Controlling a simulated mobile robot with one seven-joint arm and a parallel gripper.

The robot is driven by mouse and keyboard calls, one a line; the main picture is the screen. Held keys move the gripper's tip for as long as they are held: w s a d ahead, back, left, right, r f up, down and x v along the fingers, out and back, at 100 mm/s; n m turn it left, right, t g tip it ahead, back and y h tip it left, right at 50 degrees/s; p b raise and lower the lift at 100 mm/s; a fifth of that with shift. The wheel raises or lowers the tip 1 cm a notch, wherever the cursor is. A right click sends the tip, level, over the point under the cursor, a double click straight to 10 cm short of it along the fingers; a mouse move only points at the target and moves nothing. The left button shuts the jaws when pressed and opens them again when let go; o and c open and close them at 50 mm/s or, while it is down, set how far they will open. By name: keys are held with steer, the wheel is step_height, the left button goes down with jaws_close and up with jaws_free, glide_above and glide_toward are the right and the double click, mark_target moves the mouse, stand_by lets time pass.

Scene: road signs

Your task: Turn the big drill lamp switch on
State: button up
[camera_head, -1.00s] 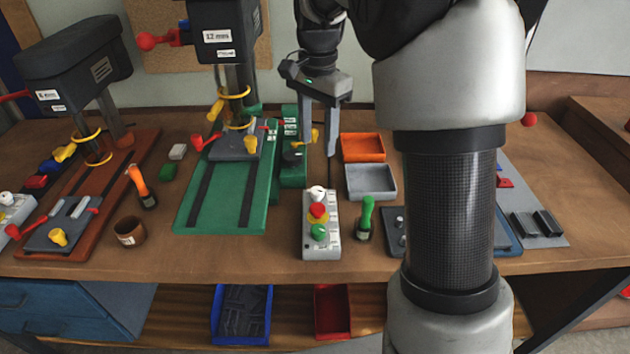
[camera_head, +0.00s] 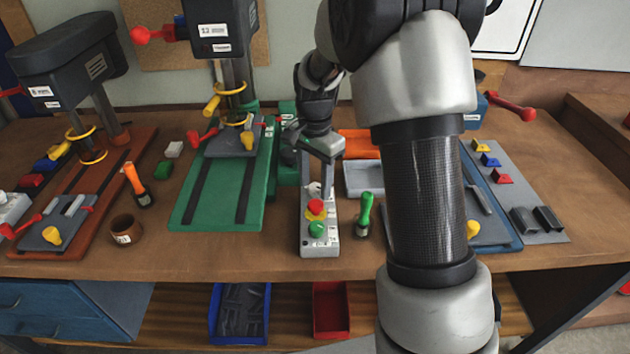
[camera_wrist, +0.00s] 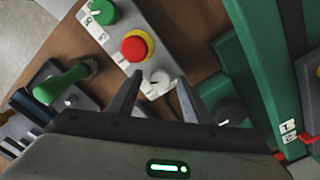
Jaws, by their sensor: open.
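The big green drill press (camera_head: 215,190) stands at the middle-left of the bench, labelled 12 mm. In front and to its right is a grey control box (camera_head: 320,243) with a green knob (camera_head: 317,229), a red button on a yellow ring (camera_head: 316,207) and a white knob (camera_head: 314,190) at the far end. My gripper (camera_head: 317,185) is over the white-knob end, pointing down. In the wrist view my gripper (camera_wrist: 157,100) is open, with the white knob (camera_wrist: 159,79) between and just beyond its fingertips. I cannot tell whether the fingers touch it. No lamp is clearly visible.
A green-handled tool (camera_head: 364,214) stands right of the box. Orange (camera_head: 358,143) and grey (camera_head: 366,178) trays lie behind it. A brown cup (camera_head: 126,230) and an orange-handled tool (camera_head: 137,184) stand left.

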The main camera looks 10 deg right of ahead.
steer(key=c, duration=1.1)
steer(key=shift+o, duration=0.2)
steer(key=n+p, duration=0.1)
steer(key=n, duration=0.4)
steer(key=shift+n, duration=0.4)
steer(key=n, duration=0.5)
steer(key=shift+n+p, duration=0.3)
steer(key=shift+n, duration=0.4)
steer(key=o, duration=1.1)
steer(key=shift+c, duration=0.2)
